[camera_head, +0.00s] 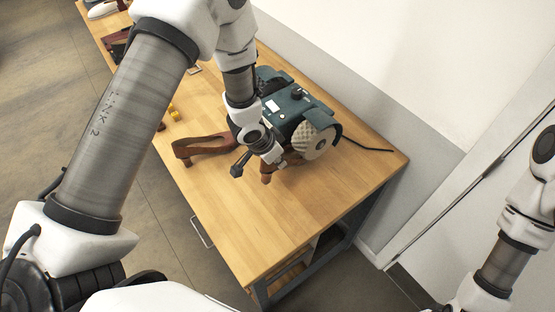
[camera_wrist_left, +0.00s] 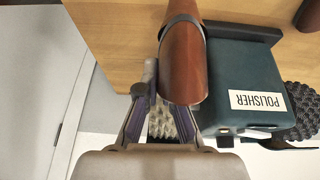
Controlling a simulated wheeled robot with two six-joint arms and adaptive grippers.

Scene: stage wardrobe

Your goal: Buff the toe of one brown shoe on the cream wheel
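The teal polisher (camera_head: 290,108) stands on the wooden table, its cream wheel (camera_head: 315,143) at the near right end. My left gripper (camera_head: 272,160) is beside the wheel. In the left wrist view, a rounded brown leather piece, seemingly the brown shoe (camera_wrist_left: 183,70), lies at the fingers (camera_wrist_left: 160,85), which appear closed on it; it partly hides the right finger. Brown also shows under the gripper in the head view. The cream wheel's bumpy face (camera_wrist_left: 161,123) shows between the fingers; whether the shoe touches it I cannot tell. My right gripper is out of frame.
A brown leather loop (camera_head: 203,147) lies on the table left of the polisher. Small yellow items (camera_head: 173,112) and darker goods are farther back. A black cable runs from the polisher towards the wall. The near part of the table (camera_head: 270,220) is clear.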

